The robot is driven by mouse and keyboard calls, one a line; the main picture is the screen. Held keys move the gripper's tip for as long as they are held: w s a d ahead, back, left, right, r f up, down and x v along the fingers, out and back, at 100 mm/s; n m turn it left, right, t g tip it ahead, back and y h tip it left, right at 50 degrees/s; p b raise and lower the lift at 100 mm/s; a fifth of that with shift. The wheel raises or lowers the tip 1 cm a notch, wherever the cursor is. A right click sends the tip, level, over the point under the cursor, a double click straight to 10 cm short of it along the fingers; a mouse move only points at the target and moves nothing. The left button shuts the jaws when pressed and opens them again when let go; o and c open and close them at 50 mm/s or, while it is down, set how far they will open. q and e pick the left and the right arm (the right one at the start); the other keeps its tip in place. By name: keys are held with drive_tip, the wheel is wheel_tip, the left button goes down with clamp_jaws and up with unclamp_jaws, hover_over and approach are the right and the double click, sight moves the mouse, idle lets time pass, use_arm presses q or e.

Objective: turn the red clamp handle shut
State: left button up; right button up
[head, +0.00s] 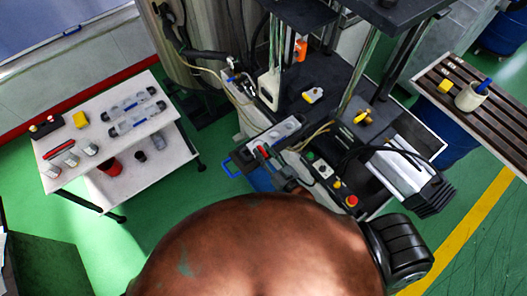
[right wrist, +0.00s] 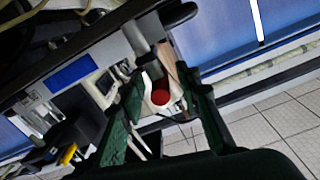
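The red clamp handle (head: 264,152) shows in the head view beside the pale mould plate (head: 280,132) at the front of the machine. In the right wrist view a round red end (right wrist: 160,97), which looks like the handle's, lies between the fingers of my right gripper (right wrist: 160,79). The fingers are apart, one on either side of it, and I cannot see them touching it. In the head view a large brown rounded shape hides most of the right gripper. My left gripper is not in view.
A white table (head: 115,165) with bottles and small parts stands left. A red emergency button (head: 352,200) and other controls sit right of the clamp. A slatted table (head: 505,120) stands at the far right. Green floor is clear between the white table and machine.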

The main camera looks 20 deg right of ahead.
drive_tip(key=v, duration=1.2)
idle(0.4)
drive_tip(key=s+d+f+g+h+b, duration=0.1)
drive_tip(key=s+d+f+g+b, duration=0.2)
drive_tip(key=f, duration=1.1)
drive_tip(key=s+d+f+g+h+b, duration=0.2)
drive_tip(key=s+d+f+b, duration=0.1)
drive_tip(key=f, duration=1.1)
drive_tip(key=s+d+f+g+h+b, duration=0.1)
drive_tip(key=s+d+f+g+b, duration=0.25)
drive_tip(key=f, duration=1.05)
drive_tip(key=s+d+f+g+h+b, duration=0.1)
drive_tip(key=s+d+f+g+b, duration=0.1)
drive_tip(key=s+f, duration=0.9)
drive_tip(key=s+d+f+g+h+b, duration=0.1)
drive_tip(key=s+d+f+g+b, duration=0.2)
drive_tip(key=s+f, duration=0.9)
drive_tip(key=shift+s+d+g+b, duration=0.15)
drive_tip(key=shift+s+g+b, duration=0.55)
drive_tip(key=shift+s+g, duration=0.4)
